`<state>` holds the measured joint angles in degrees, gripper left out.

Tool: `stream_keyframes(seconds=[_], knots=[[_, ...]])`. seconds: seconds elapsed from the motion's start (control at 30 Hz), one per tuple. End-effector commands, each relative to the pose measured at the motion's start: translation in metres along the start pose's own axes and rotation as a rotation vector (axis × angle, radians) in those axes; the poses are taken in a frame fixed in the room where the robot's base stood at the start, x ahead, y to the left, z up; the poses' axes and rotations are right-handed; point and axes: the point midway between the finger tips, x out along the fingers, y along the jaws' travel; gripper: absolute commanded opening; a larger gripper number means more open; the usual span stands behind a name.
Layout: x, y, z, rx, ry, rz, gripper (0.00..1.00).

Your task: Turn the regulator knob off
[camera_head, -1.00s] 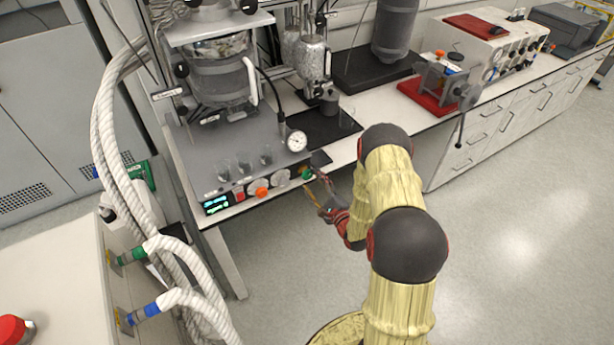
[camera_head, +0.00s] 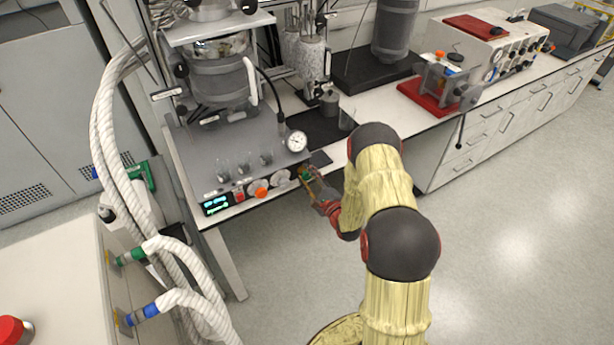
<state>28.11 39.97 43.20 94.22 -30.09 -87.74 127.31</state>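The reactor's control panel runs along the bench's front edge. From left to right it has a lit display (camera_head: 216,205), a red knob (camera_head: 239,196), an orange knob (camera_head: 259,190), a silver-grey knob (camera_head: 281,179) and a small green part (camera_head: 304,173), likely another knob. No label shows which is the regulator knob. My gripper (camera_head: 309,181) is at the panel's right end, with its fingertips at or very close to the green part. I cannot tell whether they touch it. The fingers are small and partly overlap the panel, so their opening is unclear.
A steel reactor vessel (camera_head: 222,80) stands behind. Thick white hoses (camera_head: 107,140) hang at left. A red-based device (camera_head: 427,97) is on the bench at right. The floor (camera_head: 490,240) at right is clear.

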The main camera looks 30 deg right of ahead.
Motion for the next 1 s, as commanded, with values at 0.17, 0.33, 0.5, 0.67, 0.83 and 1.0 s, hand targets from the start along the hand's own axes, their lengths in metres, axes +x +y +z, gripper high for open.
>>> stream_keyframes(seconds=[0.17, 0.33, 0.5, 0.67, 0.83, 1.0], knots=[[-0.0001, 0.0001, 0.0, 0.0, 0.0, 0.0, 0.22], [-0.0002, 0.0003, 0.0, 0.0, 0.0, 0.001, 0.12], [-0.0002, 0.0005, 0.0, 0.0, 0.0, 0.001, 0.07], [-0.0002, 0.0008, -0.0002, -0.016, 0.0, 0.001, 0.07], [0.0001, 0.0009, -0.0005, -0.078, 0.0, 0.0, 0.07], [0.0, 0.0017, -0.0009, -0.192, -0.001, 0.0, 0.07]])
